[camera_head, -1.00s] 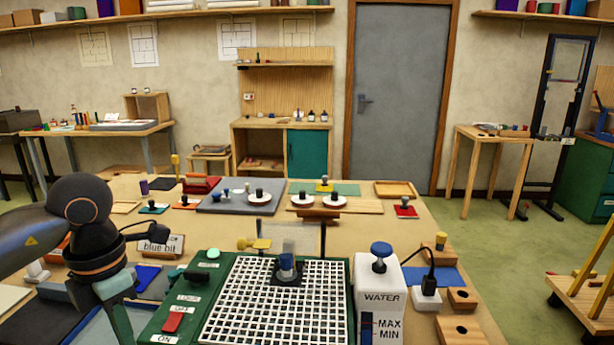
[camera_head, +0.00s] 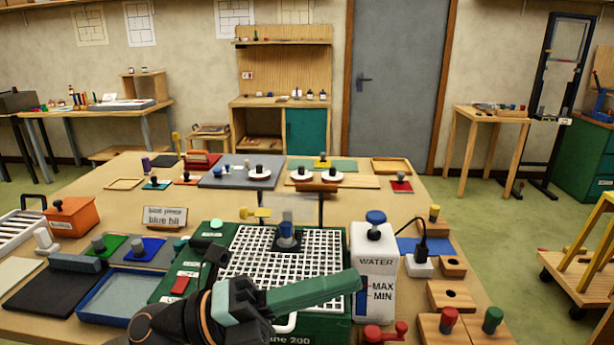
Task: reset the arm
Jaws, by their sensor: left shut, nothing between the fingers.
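My left gripper (camera_head: 345,285) comes in from the bottom left on a dark arm. Its long grey-green fingers are shut together with nothing between them, pointing right. In the picture they cross the front of the green grinder (camera_head: 165,290) and the near edge of its white grid (camera_head: 262,262). I cannot tell how high above the grid they are. The dark wrist hides the machine's front left corner. My right gripper is not in view.
A water bottle (camera_head: 375,255) stands just right of the grid. A dark grey piece (camera_head: 286,238) sits on the grid. A blue tray (camera_head: 120,298) and an orange box (camera_head: 75,218) are at left. Wooden blocks with red (camera_head: 449,317) and green (camera_head: 492,318) knobs are at front right.

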